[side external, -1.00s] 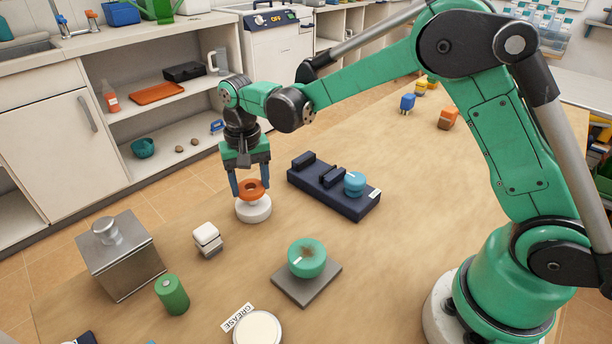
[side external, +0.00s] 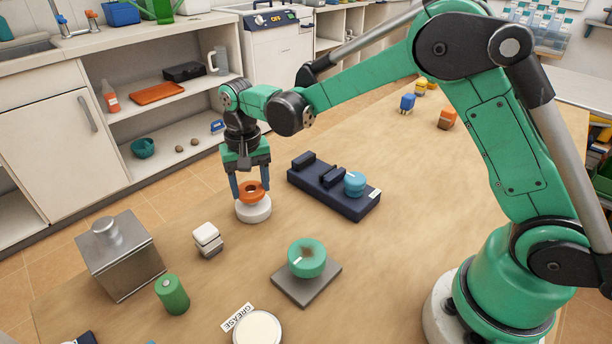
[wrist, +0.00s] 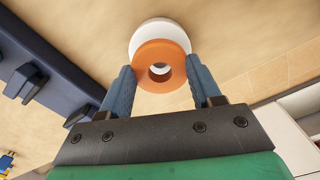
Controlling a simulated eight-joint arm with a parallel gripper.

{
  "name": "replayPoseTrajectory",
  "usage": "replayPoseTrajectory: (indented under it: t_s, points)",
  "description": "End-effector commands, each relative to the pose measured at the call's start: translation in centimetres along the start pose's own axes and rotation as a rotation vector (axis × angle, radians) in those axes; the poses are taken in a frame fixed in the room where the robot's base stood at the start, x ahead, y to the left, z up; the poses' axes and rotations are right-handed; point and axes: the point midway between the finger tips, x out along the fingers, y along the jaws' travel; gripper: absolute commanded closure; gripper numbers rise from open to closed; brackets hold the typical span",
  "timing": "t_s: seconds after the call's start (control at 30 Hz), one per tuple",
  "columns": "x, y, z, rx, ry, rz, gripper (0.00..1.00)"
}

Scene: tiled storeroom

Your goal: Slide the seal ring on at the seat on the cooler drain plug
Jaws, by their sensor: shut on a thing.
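The orange seal ring (side external: 245,197) is gripped between the two blue fingers of my gripper (side external: 251,186). It also shows in the wrist view (wrist: 146,78), where the fingers of my gripper (wrist: 162,78) flank it left and right. A round white piece (side external: 254,213) stands on the table directly below the ring; it also shows behind the ring in the wrist view (wrist: 158,27). Something pale shows through the ring's hole. No label marks the cooler drain plug; I cannot tell for certain that the white piece is it, or whether the ring touches it.
A navy rack (side external: 314,187) with a blue knob (side external: 355,183) lies to the right. A green knob (side external: 306,257) on a grey plate (side external: 318,288), a small white block (side external: 207,238), a metal box (side external: 120,262) and a green cylinder (side external: 172,294) stand nearer the camera.

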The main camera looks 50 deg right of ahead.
Motion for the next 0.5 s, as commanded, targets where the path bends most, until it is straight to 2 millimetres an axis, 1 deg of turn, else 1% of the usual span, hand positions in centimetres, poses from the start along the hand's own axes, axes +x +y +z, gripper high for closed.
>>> replayPoseTrajectory:
  t_s: [0.5]
  points:
    - [1.3,0.0,0.0,0.000,0.000,0.000,0.91]
